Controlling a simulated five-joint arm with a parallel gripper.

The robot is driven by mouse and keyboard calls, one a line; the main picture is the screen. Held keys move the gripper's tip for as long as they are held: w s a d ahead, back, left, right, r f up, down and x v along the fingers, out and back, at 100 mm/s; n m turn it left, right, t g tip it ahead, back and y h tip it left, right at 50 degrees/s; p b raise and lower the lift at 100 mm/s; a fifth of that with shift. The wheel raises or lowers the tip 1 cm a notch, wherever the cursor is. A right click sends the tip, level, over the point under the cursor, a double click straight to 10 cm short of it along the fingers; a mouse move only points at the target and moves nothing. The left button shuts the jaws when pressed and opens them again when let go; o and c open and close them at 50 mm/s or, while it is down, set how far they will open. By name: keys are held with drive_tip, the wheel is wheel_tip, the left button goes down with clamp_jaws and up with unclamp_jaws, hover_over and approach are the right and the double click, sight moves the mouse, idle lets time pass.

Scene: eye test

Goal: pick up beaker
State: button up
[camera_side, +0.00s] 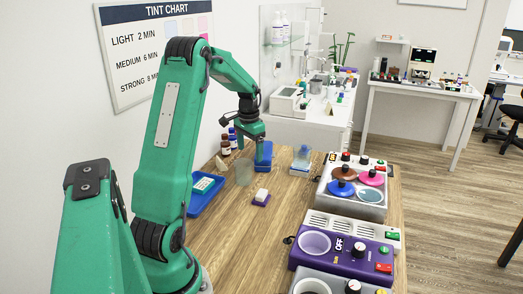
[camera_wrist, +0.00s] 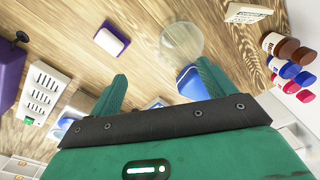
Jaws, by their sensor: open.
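A clear, see-through beaker (camera_side: 245,173) stands on the wooden table in the side view, to the left of and in front of a blue object. In the wrist view the beaker (camera_wrist: 181,42) shows as a pale round outline, apart from my fingers and beyond their tips. My gripper (camera_side: 261,152) hangs over the far part of the table, above and slightly right of the beaker. In the wrist view my gripper (camera_wrist: 160,73) has its two green fingers spread wide, with nothing held between them.
A blue object (camera_side: 264,162) stands close to the beaker. Brown bottles (camera_side: 226,146) are by the wall, and a blue tray (camera_side: 205,206) is nearer. A white-and-purple block (camera_side: 262,197) lies in front. Purple equipment (camera_side: 343,254) lines the right edge; the middle table is mostly clear.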

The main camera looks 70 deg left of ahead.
sight(243, 170)
drive_tip(key=shift+s+a+f, duration=0.25)
drive_tip(key=shift+a+f, duration=0.3)
drive_tip(key=shift+f, duration=0.35)
drive_tip(key=shift+s+a+f, duration=0.25)
drive_tip(key=shift+a+f, duration=0.35)
drive_tip(key=shift+f, duration=0.35)
drive_tip(key=shift+s+a+f, duration=0.25)
drive_tip(key=shift+a+f, duration=0.3)
drive_tip(key=shift+f, duration=0.35)
drive_tip(key=shift+f, duration=0.1)
drive_tip(key=shift+d+f, duration=0.1)
drive_tip(key=shift+f, duration=2.4)
drive_tip(key=shift+c, duration=0.2)
drive_tip(key=c, duration=0.9)
drive_tip(key=shift+r, duration=0.2)
